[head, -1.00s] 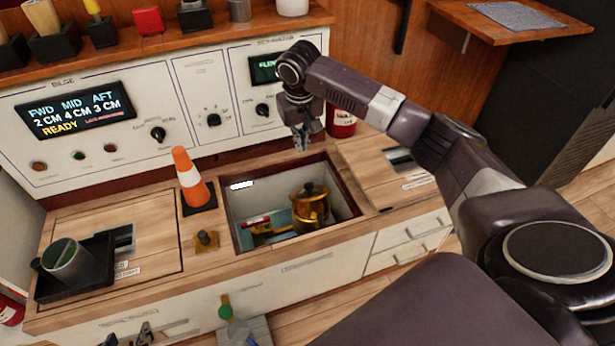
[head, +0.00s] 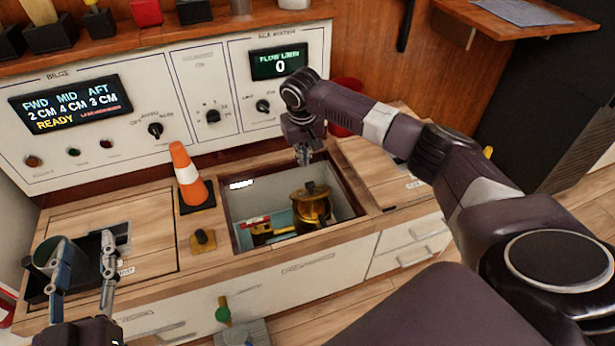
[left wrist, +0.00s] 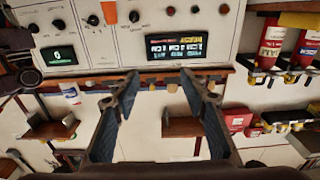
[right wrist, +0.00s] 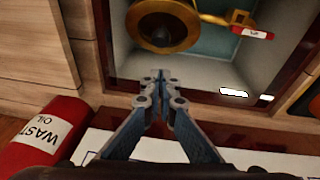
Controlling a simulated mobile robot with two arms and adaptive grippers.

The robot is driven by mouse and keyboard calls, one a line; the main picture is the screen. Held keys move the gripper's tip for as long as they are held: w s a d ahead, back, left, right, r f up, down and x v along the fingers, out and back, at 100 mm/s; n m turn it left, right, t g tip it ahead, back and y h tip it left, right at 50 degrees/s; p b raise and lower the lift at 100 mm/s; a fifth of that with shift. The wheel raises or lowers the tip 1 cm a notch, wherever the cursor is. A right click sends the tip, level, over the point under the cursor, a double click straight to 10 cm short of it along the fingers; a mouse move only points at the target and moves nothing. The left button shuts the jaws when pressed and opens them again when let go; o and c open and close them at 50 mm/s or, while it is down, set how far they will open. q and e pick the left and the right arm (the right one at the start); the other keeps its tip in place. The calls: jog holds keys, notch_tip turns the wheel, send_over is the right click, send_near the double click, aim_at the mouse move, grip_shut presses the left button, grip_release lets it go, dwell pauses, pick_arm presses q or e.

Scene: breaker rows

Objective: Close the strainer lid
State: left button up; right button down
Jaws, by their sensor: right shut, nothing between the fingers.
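The brass strainer (head: 313,211) stands inside the open compartment in the counter. Its round lid with a knob (head: 311,188) shows at the top; I cannot tell whether it is fully seated. The right wrist view shows the brass strainer (right wrist: 163,28) from above, with a brown disc inside its ring. My right gripper (head: 304,160) is shut and empty above the compartment's back edge, apart from the strainer; its tips also show in the right wrist view (right wrist: 158,77). My left gripper (head: 85,240) is open and empty at the lower left, its fingers also spread in the left wrist view (left wrist: 159,75).
A yellow lever with a red grip (right wrist: 252,32) lies beside the strainer. An orange cone (head: 187,176) stands left of the compartment. A black tray (head: 38,288) sits at the counter's left. A red waste oil container (right wrist: 40,138) is near my right gripper. The control panel (head: 185,75) rises behind.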

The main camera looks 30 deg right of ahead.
aim_at(308, 183)
jog(key=f, duration=0.1)
jog(key=s+f+b, duration=0.1)
jog(key=f, duration=0.2)
jog(key=shift+s+b, duration=0.3)
jog(key=shift+s, duration=0.05)
pick_arm(q)
jog(key=s+r+t+h, duration=0.2)
jog(key=r+t, duration=0.3)
jog(key=r, duration=0.5)
jog(key=shift+s+d+r+t, duration=0.25)
jog(key=shift+s+d+t, duration=0.05)
jog(key=shift+s, duration=0.25)
pick_arm(e)
jog(key=shift+s+f, duration=0.2)
jog(key=shift+f, duration=0.15)
